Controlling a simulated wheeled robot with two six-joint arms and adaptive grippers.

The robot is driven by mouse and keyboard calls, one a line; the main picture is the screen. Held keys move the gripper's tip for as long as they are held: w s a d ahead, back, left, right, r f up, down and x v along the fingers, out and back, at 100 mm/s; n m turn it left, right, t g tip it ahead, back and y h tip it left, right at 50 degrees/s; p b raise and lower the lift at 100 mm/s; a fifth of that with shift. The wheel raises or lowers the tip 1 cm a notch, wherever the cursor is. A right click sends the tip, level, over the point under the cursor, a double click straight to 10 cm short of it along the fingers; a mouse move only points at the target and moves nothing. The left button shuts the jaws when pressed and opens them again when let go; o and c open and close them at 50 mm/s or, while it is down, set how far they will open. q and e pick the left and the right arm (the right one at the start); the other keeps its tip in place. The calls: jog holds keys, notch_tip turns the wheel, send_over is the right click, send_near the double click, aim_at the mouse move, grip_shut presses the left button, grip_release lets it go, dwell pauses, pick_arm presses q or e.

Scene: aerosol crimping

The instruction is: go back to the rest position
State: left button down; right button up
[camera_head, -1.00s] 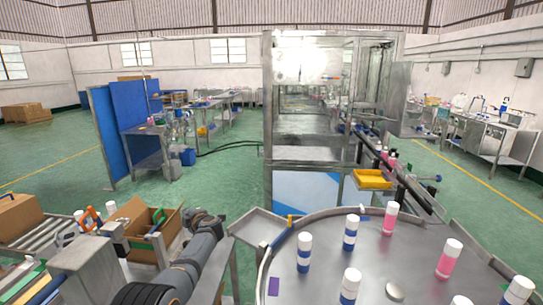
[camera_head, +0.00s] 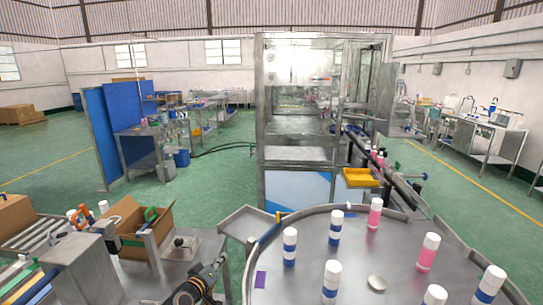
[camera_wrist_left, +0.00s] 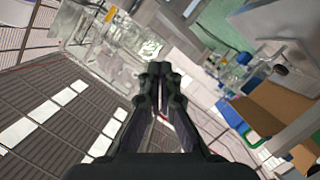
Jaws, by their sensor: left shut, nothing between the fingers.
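My left gripper (camera_wrist_left: 160,70) is shut and empty in the left wrist view, its two dark fingers together at the tips. In the head view my left arm shows only at the bottom edge, with the dark gripper (camera_head: 215,268) at the bench edge, left of the round table. It touches no can or carton that I can see. My right gripper is not in view.
A round steel table (camera_head: 305,262) at the front right holds several white-capped cans, with blue or pink bands. An open carton (camera_head: 128,224) stands on the left by a roller conveyor (camera_head: 30,240). A glazed machine (camera_head: 292,160) stands behind a yellow tray (camera_head: 360,177).

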pick_arm(q)
jog(key=s+f+m+g, duration=0.3)
jog(key=s+f, duration=0.1)
jog(key=s, duration=0.6)
jog(key=s+f+m+g, duration=0.2)
jog(key=s+f+g, duration=0.15)
jog(key=s, duration=0.65)
jog(key=s+a+r+g+y, duration=0.1)
jog(key=s+a+g+y, duration=0.2)
jog(key=s, duration=0.6)
jog(key=s+a+g+y, duration=0.2)
jog(key=s+a, duration=0.2)
jog(key=s, duration=0.6)
jog(key=s+a+f+g, duration=0.1)
jog(key=s+a+f, duration=0.1)
jog(key=f, duration=1.3)
jog(key=s+a+f, duration=0.1)
jog(key=f, duration=1.3)
jog(key=s+a+f+g, duration=0.1)
jog(key=s+f, duration=1.3)
jog(key=s, duration=0.3)
jog(key=shift+s+f+b, duration=0.35)
jog(key=shift+s+b, duration=0.05)
jog(key=shift+b, duration=0.05)
jog(key=shift+a, duration=0.1)
